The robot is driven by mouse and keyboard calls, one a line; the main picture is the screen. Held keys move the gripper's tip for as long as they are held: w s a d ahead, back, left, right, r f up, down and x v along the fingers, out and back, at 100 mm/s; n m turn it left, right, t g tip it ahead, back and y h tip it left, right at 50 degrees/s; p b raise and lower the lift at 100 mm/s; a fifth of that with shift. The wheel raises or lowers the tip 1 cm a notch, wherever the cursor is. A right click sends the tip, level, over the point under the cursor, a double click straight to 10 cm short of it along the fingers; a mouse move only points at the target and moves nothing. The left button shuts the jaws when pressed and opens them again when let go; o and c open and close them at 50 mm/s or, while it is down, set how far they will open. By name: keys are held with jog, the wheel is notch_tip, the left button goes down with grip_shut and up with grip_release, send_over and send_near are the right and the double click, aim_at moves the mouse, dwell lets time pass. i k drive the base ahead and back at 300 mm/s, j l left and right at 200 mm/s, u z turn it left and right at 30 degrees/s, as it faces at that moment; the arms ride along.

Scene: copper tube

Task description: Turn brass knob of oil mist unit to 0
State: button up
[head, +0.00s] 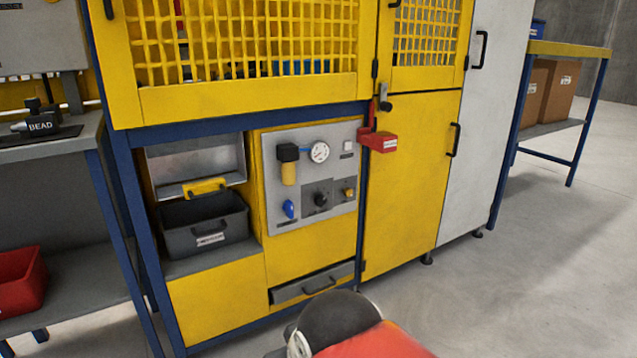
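A grey control panel (274,166) is set in the yellow machine front below the mesh guard. A small brass knob (349,193) sits on a dark plate (340,185) at the panel's lower right. Its pointer and scale are too small to read. A black knob (321,200) is just left of it, and a blue valve handle (289,209) is further left. Above are a filter with a black top and yellow bowl (289,172) and a round white gauge (319,152). Part of my arm, black and orange-red, shows at the bottom edge, well short of the panel. My gripper is not visible.
A red padlock-like block (382,142) juts out right of the panel. A grey drawer (313,283) is below it, and a dark bin (203,222) stands left in an open bay. A workbench (60,140) is at left. The floor in front is clear.

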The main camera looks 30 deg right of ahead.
aim_at(348, 192)
jog(key=i+z, duration=0.2)
jog(key=z, duration=0.15)
jog(key=i+j+z, duration=0.1)
jog(key=z, duration=0.25)
jog(key=i+z, duration=0.1)
jog(key=z, duration=0.85)
